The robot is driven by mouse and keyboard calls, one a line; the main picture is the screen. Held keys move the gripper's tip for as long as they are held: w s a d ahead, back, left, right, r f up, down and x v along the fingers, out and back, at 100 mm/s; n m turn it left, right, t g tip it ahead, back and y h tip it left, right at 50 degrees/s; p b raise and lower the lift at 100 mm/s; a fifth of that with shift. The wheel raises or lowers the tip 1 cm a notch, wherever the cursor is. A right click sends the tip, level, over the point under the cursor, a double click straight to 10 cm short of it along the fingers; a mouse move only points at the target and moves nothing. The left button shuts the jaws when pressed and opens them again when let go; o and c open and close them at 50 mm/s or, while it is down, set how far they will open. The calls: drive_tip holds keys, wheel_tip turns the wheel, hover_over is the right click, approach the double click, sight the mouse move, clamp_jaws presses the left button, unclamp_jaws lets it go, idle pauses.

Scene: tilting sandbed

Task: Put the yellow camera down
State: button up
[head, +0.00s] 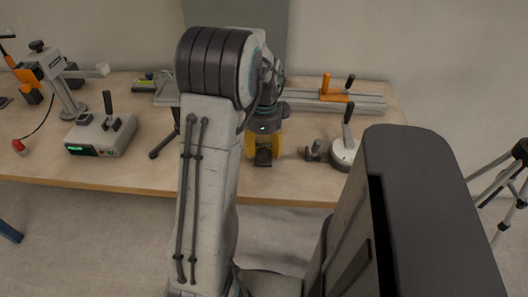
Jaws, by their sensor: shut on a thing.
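The yellow camera (263,150) is in the middle of the head view, at the lower end of my arm. Only part of it shows, with dark parts at its lower middle. My gripper (264,132) is above it and shut on it, with the fingers mostly hidden from this angle. The camera appears over the front part of the wooden table (120,172). I cannot tell whether its underside touches the table top.
A control box (101,135) with a joystick and green display stands at left, beside a grey stand (62,88). A white round base with a lever (345,150) stands right of the camera. A rail with orange clamp (335,95) lies behind. A tripod (508,178) stands far right.

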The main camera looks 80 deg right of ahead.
sight(264, 138)
drive_tip(key=shift+f, duration=0.85)
drive_tip(key=shift+f, duration=0.2)
drive_tip(key=o, duration=1.2)
wheel_tip(264, 138, up, 12)
drive_tip(key=shift+r+p, duration=0.2)
drive_tip(key=shift+p, duration=0.75)
